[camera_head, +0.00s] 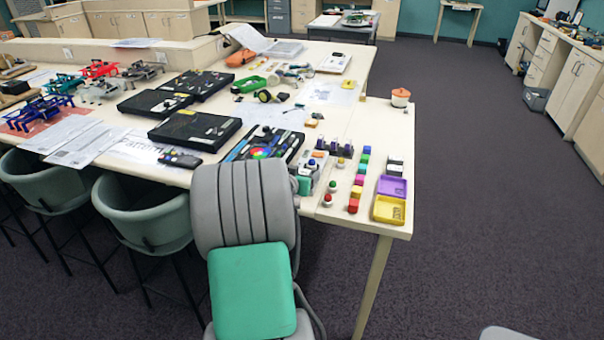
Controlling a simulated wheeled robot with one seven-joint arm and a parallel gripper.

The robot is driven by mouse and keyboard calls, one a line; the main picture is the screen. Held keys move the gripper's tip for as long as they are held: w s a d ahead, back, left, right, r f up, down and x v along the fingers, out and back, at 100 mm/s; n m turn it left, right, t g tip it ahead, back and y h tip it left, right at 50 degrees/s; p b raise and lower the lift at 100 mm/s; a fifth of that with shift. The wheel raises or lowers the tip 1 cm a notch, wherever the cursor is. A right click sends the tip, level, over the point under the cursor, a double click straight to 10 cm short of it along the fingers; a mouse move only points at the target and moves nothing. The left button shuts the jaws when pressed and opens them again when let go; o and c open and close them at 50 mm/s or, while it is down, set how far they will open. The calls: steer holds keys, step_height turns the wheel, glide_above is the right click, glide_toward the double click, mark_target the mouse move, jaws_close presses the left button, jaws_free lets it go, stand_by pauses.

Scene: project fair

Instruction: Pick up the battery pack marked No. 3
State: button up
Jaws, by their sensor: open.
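No number can be read on any small part from here, so I cannot tell which is the battery pack marked No. 3. Three small dark purple upright pieces (334,146) stand in a row near the right end of the long table (391,222). To their right is a column of small coloured blocks, with a red block (353,205) at the near end. My gripper does not show.
A purple tray (391,188) and a yellow tray (389,209) lie by the right edge. Black cases (195,129) and several coloured model frames lie further left. Green chairs (143,213) stand along the near side. Open carpet (480,180) lies to the right.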

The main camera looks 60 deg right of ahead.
steer(key=c, duration=1.5)
